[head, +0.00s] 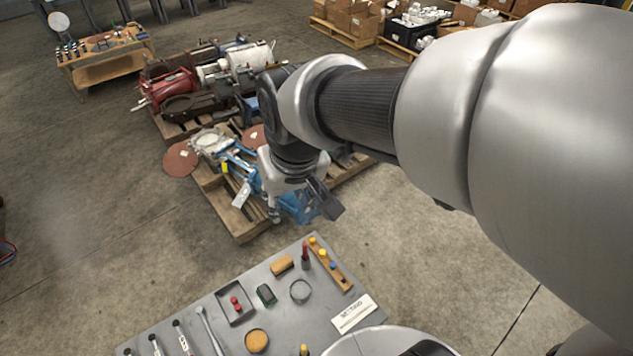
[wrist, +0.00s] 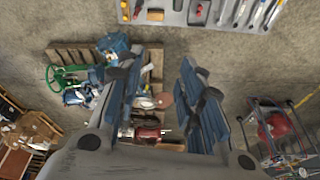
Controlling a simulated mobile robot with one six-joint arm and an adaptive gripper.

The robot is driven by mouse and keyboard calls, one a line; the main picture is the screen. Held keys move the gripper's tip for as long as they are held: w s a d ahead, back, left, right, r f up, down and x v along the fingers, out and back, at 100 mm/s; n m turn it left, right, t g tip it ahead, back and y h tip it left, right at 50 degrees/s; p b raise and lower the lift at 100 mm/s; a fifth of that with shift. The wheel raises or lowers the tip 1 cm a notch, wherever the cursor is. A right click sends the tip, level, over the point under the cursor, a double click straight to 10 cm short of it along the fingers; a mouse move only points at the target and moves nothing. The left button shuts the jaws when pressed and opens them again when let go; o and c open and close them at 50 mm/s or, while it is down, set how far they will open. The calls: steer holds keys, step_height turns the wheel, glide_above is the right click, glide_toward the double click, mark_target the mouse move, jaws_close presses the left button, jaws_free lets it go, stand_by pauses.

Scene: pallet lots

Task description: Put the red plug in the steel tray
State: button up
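The steel tray (head: 221,306) is a shallow grey rectangular tray on the grey workbench. A small red piece (head: 235,303) with rounded ends lies inside it and looks like a red plug. A second red-topped piece (head: 305,250) with a dark lower part stands upright beside the wooden strip; I cannot tell whether it is a plug. My gripper (head: 305,207) hangs beyond the bench's far edge, above the pallet side, apart from both red pieces. In the wrist view my gripper (wrist: 165,65) has its fingers wide apart with nothing between them.
The bench (head: 185,318) also holds a wooden strip (head: 343,281) with yellow and blue pieces, a brush-like block (head: 282,264), a metal ring (head: 300,291), a round tan lid (head: 257,341), a wrench and a white label card (head: 353,314). Loaded pallets stand behind.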

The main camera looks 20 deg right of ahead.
steer(key=s+d+r+t, duration=0.1)
steer(key=s+d, duration=0.3)
steer(key=s, duration=0.9)
steer(key=shift+r+m, duration=0.4)
steer(key=shift+r, duration=0.1)
